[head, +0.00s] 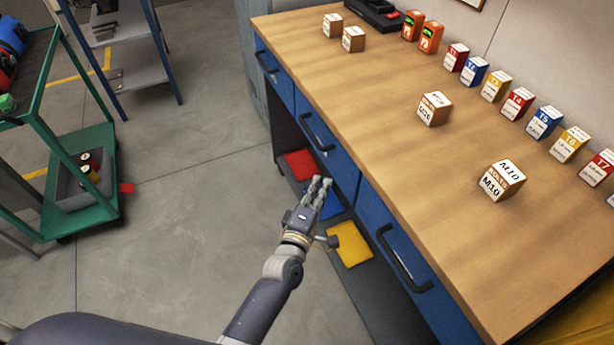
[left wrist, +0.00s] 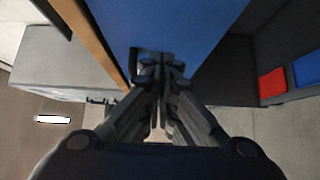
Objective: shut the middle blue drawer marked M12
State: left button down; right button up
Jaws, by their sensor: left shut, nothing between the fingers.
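The middle blue drawer (head: 328,150) is under the wooden bench top, with a dark bar handle (head: 317,133) on its front. Its front looks about level with the drawers beside it; I cannot tell if a small gap is left. No M12 marking is legible. My left gripper (head: 323,182) is shut and empty, its fingers together, near the lower part of this drawer's front. In the left wrist view the fingertips (left wrist: 160,66) lie against a blue front (left wrist: 185,25) in the picture; I cannot tell whether they touch it. My right gripper is not in view.
Other blue drawers are at left (head: 273,72) and right (head: 405,260). Below are red (head: 300,164), blue (head: 331,206) and yellow (head: 349,244) bins. Marked blocks stand on the bench top (head: 385,110). A green cart (head: 85,195) is at left. The floor (head: 190,200) between is clear.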

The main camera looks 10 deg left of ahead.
pick_arm(q)
jog(key=s+a, duration=0.1)
jog(key=s, duration=0.8)
jog(key=shift+s+a+f+b, duration=0.15)
jog(key=shift+s+a+b, duration=0.2)
jog(key=shift+a, duration=0.05)
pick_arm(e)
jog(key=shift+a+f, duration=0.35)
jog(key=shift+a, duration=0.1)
